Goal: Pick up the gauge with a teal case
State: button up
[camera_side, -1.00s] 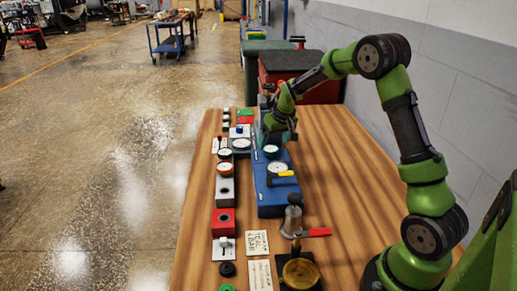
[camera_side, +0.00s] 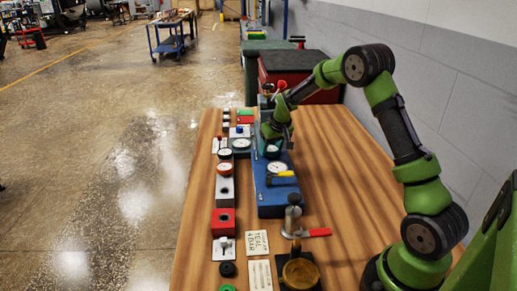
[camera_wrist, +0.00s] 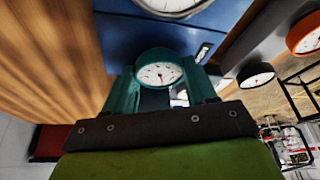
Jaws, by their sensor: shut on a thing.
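The gauge with a teal case (camera_wrist: 158,73) has a white round dial and sits between the fingers of my gripper (camera_wrist: 162,88) in the wrist view. My gripper is shut on its case. In the side view my gripper (camera_side: 272,138) is low over the blue block (camera_side: 270,203), around the teal gauge (camera_side: 272,152). The gripper hides part of the gauge, and I cannot tell whether its base touches the block.
Another white-dialled gauge (camera_side: 277,168) is close in front on the blue block, beside a yellow-handled tool (camera_side: 283,174). An orange-rimmed gauge (camera_side: 225,168) and a dark-rimmed gauge (camera_side: 241,144) stand to the left. The wooden table (camera_side: 335,190) is clear on the right.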

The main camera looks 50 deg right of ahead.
aim_at(268, 150)
jog(key=r, duration=0.6)
jog(key=a+r, duration=0.1)
jog(key=r, duration=0.2)
jog(key=shift+w+a+r, duration=0.1)
jog(key=shift+w+r, duration=0.05)
jog(key=shift+r, duration=0.15)
jog(key=a+f+n+y, duration=0.1)
jog(key=a+n, duration=0.2)
jog(key=a, duration=0.4)
jog(key=a+f+n+y, duration=0.1)
jog(key=a+f+n, duration=0.1)
jog(key=a, duration=0.4)
jog(key=a+f+n+y, duration=0.1)
jog(key=a+n, duration=0.3)
jog(key=a, duration=0.3)
jog(key=shift+s+a+f+y, duration=0.3)
jog(key=shift+s+a+f, duration=0.05)
jog(key=shift+f, duration=1)
jog(key=shift+f, duration=0.4)
jog(key=shift+f, duration=0.75)
jog(key=shift+f, duration=0.25)
jog(key=shift+f, duration=0.35)
